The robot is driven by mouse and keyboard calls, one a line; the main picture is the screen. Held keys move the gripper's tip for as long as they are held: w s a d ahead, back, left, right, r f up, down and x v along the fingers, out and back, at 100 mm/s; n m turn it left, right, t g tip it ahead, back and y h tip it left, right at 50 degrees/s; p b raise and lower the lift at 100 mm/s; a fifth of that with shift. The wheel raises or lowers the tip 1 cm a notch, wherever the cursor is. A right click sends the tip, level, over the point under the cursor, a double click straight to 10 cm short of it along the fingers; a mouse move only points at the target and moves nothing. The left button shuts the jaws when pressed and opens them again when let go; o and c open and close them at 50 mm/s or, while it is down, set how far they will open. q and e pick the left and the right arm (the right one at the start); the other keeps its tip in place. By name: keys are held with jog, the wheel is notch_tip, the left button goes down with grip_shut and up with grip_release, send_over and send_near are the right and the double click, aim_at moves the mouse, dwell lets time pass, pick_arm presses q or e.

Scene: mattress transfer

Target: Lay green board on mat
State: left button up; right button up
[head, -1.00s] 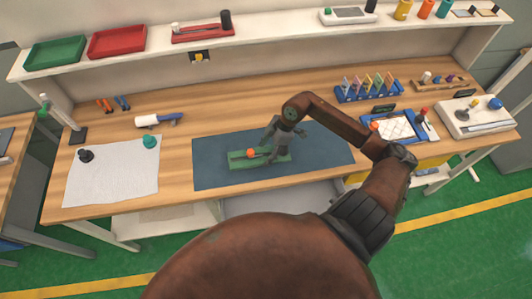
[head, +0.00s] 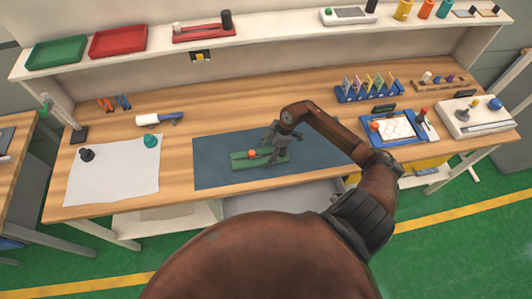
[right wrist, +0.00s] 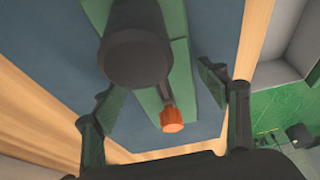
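My left gripper is out of view.
A white sheet (head: 110,175) with dark and teal knobs lies left of the mat. A white-and-blue tool (head: 160,119) lies behind it. A blue rack (head: 368,90) and blue tray (head: 378,138) stand to the right. The mat's left part and the wood behind it are clear.

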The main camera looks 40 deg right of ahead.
jog(key=shift+o, duration=1)
jog(key=shift+r, duration=0.1)
jog(key=v, duration=1.2)
jog(key=shift+b, duration=0.35)
jog(key=shift+d, duration=0.1)
